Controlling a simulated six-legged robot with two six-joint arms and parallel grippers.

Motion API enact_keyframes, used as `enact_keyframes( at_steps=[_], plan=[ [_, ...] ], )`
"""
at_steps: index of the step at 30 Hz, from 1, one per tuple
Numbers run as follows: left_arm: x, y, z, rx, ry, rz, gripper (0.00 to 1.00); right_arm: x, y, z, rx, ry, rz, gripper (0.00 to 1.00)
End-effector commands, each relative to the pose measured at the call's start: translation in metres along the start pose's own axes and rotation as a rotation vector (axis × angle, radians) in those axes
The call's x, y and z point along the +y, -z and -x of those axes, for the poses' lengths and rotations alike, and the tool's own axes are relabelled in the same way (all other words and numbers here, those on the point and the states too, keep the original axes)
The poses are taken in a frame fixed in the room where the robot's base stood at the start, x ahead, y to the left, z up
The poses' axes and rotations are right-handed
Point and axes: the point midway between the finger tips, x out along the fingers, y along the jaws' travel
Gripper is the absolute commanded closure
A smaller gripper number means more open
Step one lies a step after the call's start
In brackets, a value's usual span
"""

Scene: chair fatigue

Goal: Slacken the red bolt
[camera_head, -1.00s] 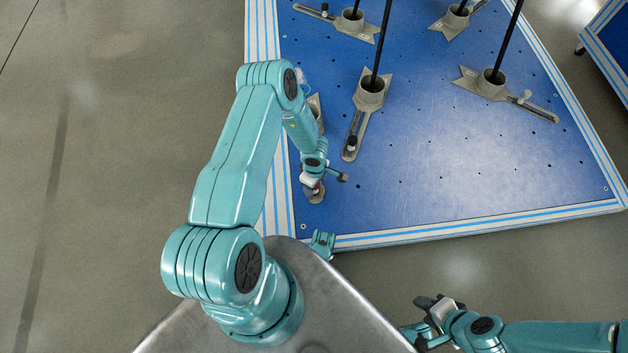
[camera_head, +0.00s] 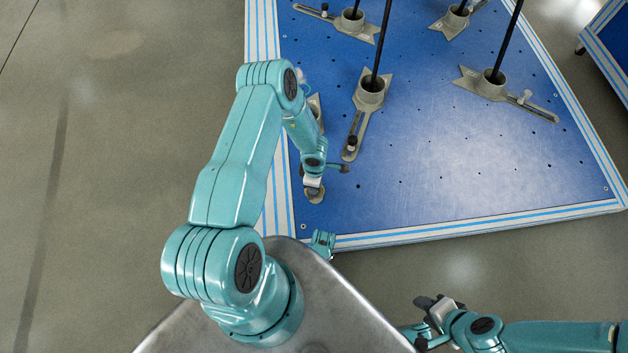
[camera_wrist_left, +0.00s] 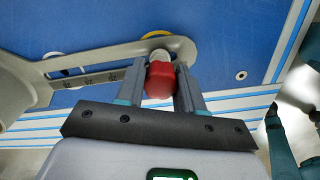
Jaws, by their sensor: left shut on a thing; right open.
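The red bolt (camera_wrist_left: 159,80) shows in the left wrist view, at the rounded end of a grey slotted clamp arm (camera_wrist_left: 100,58). My left gripper (camera_wrist_left: 160,85) is shut on its red head, with one finger on each side. In the head view my left gripper (camera_head: 313,185) is over the near end of that clamp at the left edge of the blue platform, and the wrist hides the bolt. My right gripper (camera_head: 436,308) is open and empty at the lower right, away from the platform.
The blue platform (camera_head: 450,190) has striped edges and small holes. Several grey clamps, such as one in the middle (camera_head: 370,95) and one at the right (camera_head: 490,83), hold upright black rods. A second blue platform (camera_head: 612,40) stands at the upper right.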

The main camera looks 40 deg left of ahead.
Motion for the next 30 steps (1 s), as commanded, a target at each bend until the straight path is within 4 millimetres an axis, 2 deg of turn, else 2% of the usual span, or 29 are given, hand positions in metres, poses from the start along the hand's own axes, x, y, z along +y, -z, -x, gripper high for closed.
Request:
enact_keyframes(
  at_steps=[4, 9, 12, 21, 27, 30],
  plan=[
    [0.0000, 0.0000, -0.0001, 0.000, 0.000, 0.046, 0.94, 0.0000, 0.0000, -0.0001, 0.000, 0.000, 0.000, 0.57],
    [0.0000, 0.0000, -0.0001, 0.000, 0.000, 0.274, 0.94, 0.0002, 0.0000, -0.0004, 0.000, 0.000, 0.000, 0.57],
    [0.0000, 0.0000, 0.0000, 0.000, 0.000, 0.343, 0.94, 0.0002, 0.0000, -0.0005, 0.000, 0.000, 0.000, 0.57],
    [0.0000, 0.0000, -0.0001, 0.000, 0.000, 0.377, 0.94, 0.0002, 0.0000, -0.0005, 0.000, 0.000, 0.000, 0.57],
    [0.0000, 0.0001, -0.0001, 0.000, 0.000, 0.635, 0.94, 0.0004, 0.0000, -0.0011, 0.000, 0.000, 0.000, 0.57],
    [0.0000, 0.0001, 0.0000, 0.000, 0.000, 0.696, 0.94, 0.0004, 0.0000, -0.0011, 0.000, 0.000, 0.000, 0.57]
  ],
)
